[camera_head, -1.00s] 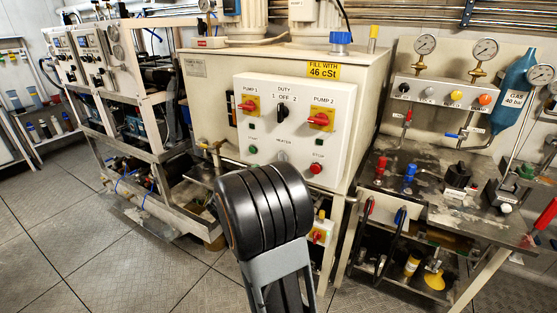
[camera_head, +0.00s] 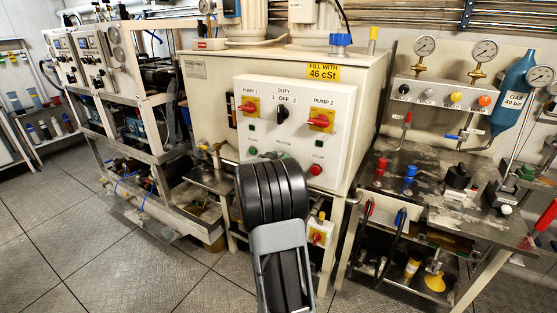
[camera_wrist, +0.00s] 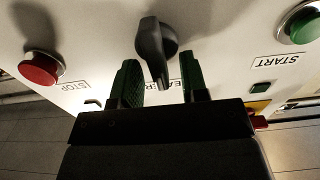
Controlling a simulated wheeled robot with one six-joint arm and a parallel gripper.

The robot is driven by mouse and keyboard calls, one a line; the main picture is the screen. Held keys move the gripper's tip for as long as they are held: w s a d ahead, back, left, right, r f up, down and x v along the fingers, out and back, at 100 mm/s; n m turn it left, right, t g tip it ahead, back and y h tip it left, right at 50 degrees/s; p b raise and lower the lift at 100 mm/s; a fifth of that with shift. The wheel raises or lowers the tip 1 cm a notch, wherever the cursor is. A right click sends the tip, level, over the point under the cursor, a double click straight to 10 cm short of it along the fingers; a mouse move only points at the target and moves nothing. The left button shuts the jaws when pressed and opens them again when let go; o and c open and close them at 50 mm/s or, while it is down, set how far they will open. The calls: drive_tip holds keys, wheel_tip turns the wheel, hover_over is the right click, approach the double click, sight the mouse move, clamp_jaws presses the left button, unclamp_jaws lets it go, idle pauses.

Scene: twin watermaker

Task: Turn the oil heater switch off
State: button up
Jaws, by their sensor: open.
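The heater switch (camera_wrist: 156,48) is a dark rotary knob on the white control panel (camera_head: 290,112). In the wrist view its pointer hangs toward my gripper, over the partly covered HEATER label. My gripper (camera_wrist: 160,82) is open, its two green fingers on either side of the knob's lower end. I cannot tell whether they touch it. In the head view my black arm link hides the heater switch and my gripper.
A red STOP button (camera_wrist: 40,68) and a green START button (camera_wrist: 300,24) flank the knob. Pump 1 (camera_head: 249,106) and Pump 2 (camera_head: 321,118) switches and the duty knob (camera_head: 283,115) sit above. A bench (camera_head: 450,205) with valves stands at right.

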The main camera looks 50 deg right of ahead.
clamp_jaws()
drive_tip(key=shift+r+n+p, duration=0.1)
drive_tip(key=shift+n+p, duration=0.2)
drive_tip(key=shift+p, duration=0.2)
drive_tip(key=n+p, duration=0.1)
drive_tip(key=p, duration=0.1)
drive_tip(key=shift+w+a+r+n+p, duration=0.1)
drive_tip(key=shift+w+r+n+p, duration=0.1)
drive_tip(key=shift+n+p, duration=0.2)
drive_tip(key=n+p, duration=0.3)
drive_tip(key=n, duration=0.2)
drive_tip(key=w+f+n+p, duration=0.1)
drive_tip(key=n+p, duration=0.3)
drive_tip(key=n, duration=0.1)
drive_tip(key=f+n+p, duration=0.1)
drive_tip(key=n+p, duration=0.3)
drive_tip(key=n, duration=0.1)
drive_tip(key=shift+w+a+f, duration=0.15)
drive_tip(key=shift+f, duration=0.05)
drive_tip(key=shift+n, duration=0.4)
